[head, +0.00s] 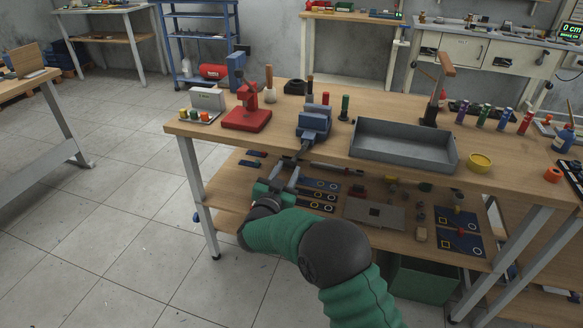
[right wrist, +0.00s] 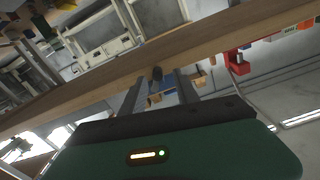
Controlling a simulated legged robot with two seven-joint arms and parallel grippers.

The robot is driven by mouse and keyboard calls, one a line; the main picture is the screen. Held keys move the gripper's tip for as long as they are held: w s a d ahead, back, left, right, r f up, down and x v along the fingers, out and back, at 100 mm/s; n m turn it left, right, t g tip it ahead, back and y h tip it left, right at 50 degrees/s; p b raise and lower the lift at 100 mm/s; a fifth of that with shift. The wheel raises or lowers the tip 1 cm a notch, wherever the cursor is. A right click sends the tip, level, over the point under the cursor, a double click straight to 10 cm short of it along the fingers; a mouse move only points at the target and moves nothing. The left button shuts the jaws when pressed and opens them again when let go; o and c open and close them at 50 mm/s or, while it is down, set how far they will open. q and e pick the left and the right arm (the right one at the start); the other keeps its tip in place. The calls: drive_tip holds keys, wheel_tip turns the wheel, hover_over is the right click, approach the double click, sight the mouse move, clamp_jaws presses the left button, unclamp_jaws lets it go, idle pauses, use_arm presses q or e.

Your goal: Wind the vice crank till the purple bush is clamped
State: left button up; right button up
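The blue vice (head: 314,122) is fixed at the front edge of the workbench. Its crank (head: 303,150) sticks out below the front edge, towards my right gripper (head: 284,174). In the right wrist view, the fingers of my right gripper (right wrist: 158,88) are apart, with a dark round knob (right wrist: 157,74) showing between them; I cannot tell whether they touch it. Purple-looking cylinders (head: 484,115) stand at the right of the bench. No purple bush can be made out in the vice jaws. My left gripper is not in view.
A grey tray (head: 403,163) lies right of the vice, and a red press (head: 247,115) stands to its left. A lower shelf (head: 230,196) with mats and small parts lies under the bench top. The floor at left is clear.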

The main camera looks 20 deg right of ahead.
sight(292, 164)
drive_tip(key=x, duration=0.5)
drive_tip(key=shift+s+d+b, duration=0.15)
drive_tip(key=shift+d+b, duration=0.2)
drive_tip(key=shift+a, duration=0.25)
drive_tip(key=c, duration=0.3)
drive_tip(key=shift+d, duration=0.1)
clamp_jaws()
